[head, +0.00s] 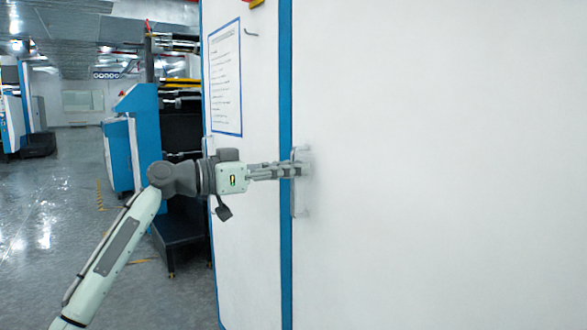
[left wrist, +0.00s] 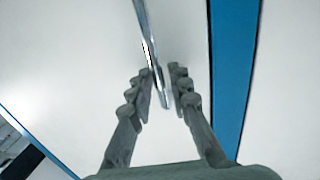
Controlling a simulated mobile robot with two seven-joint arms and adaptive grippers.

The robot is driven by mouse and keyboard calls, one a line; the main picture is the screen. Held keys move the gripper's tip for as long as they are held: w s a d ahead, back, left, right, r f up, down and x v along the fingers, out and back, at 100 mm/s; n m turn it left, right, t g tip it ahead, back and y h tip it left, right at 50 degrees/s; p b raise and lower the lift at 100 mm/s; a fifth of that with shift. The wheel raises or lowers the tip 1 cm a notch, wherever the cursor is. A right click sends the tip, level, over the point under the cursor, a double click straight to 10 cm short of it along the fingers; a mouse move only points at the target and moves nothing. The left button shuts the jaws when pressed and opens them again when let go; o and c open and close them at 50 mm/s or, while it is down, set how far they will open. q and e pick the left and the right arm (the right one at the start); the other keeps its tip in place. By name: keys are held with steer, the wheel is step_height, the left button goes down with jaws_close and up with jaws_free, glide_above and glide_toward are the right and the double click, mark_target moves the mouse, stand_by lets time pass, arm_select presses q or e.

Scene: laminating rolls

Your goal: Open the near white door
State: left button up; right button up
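The near white door (head: 450,190) fills the right half of the head view and looks closed against a blue vertical strip. Its metal handle (head: 293,200) stands upright near the door's left edge. My left gripper (head: 296,170) reaches in from the left at the handle and partly hides its upper middle. In the left wrist view, the handle (left wrist: 148,38) runs down between the two fingers of the left gripper (left wrist: 162,72). The fingers are apart, with a small gap showing between handle and right finger. My right gripper is in neither view.
Left of the blue strip (head: 285,250) is another white panel with a blue-framed notice (head: 225,80). A blue and black machine (head: 145,130) stands behind my left arm. Open grey floor (head: 50,220) lies at the left.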

arm_select(q)
steer(key=shift+d, duration=0.15)
steer(key=shift+c, duration=0.6)
jaws_close()
